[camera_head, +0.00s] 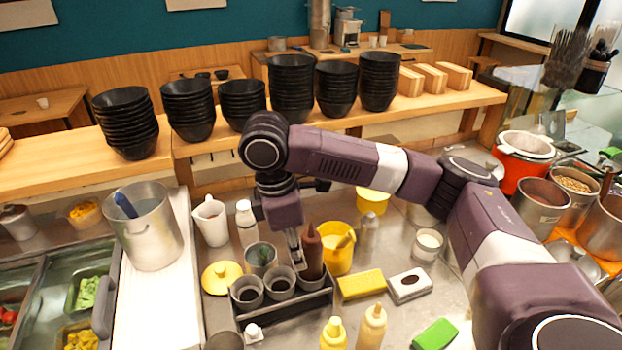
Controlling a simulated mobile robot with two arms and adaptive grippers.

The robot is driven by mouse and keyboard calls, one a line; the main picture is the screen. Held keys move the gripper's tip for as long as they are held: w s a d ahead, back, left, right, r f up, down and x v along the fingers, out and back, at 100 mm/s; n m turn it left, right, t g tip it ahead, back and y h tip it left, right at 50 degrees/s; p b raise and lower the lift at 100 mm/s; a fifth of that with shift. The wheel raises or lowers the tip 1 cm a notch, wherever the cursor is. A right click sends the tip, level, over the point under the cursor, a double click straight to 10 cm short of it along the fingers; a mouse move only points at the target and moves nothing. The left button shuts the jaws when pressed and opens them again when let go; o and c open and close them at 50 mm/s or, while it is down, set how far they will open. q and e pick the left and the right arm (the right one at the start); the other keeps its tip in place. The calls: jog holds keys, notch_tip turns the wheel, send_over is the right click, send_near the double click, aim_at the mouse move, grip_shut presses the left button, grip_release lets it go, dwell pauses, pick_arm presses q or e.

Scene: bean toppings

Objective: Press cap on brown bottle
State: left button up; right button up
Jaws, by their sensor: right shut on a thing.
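The brown bottle (313,257) stands upright in the dark rack at the middle of the counter. Its narrow brown cap tip (310,231) shows at the top. My right gripper (299,264) points down at the left side of the brown bottle and is shut on it, as far as I can see; the exact contact is small and partly hidden. My left gripper is not in view.
The dark rack (300,311) also holds metal cups (247,292). A yellow container (338,260) stands close to the bottle's right. Yellow (333,334) and tan (371,328) squeeze bottles stand in front. A yellow sponge (361,284) lies at right. Stacked black bowls (292,88) line the shelf behind.

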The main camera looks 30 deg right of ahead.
jog(key=w+d+r+n+p, duration=0.2)
jog(key=n, duration=0.2)
jog(key=w+d+r+n+t+p, duration=0.1)
jog(key=d+r+n+p, duration=0.1)
jog(key=d+r+n, duration=0.1)
jog(key=w+d+r+n+p, duration=0.2)
jog(key=r+n, duration=0.1)
jog(key=n, duration=0.1)
jog(key=shift+w+d+n+t, duration=0.2)
jog(key=shift+w+n+t, duration=0.15)
jog(key=shift+n+t, duration=0.05)
jog(key=shift+f, duration=1.85)
jog(key=shift+f, duration=0.2)
jog(key=shift+f+b, duration=0.3)
jog(key=shift+f, duration=0.95)
jog(key=shift+f, duration=0.15)
